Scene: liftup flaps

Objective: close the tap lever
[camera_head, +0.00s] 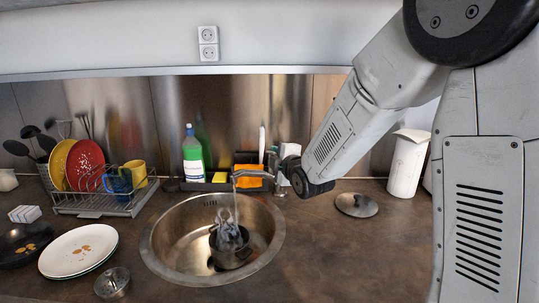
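The metal tap (254,175) stands at the back right rim of the round steel sink (158,262). Its spout points left over the basin, and a thin stream of water seems to fall from it. The tap's lever is small and partly lost against the dark wrist, so I cannot tell its exact position. The end of my arm, with my gripper (288,172), is right beside the tap, on its right side. The fingers are mostly hidden by the wrist. I cannot tell whether they touch the lever.
A dark pot (233,257) with utensils sits in the sink. A green-and-white bottle (193,158) and sponges stand behind it. A dish rack (98,206) and white plates (78,250) are left. A lid (356,205) and white canister (407,165) are right.

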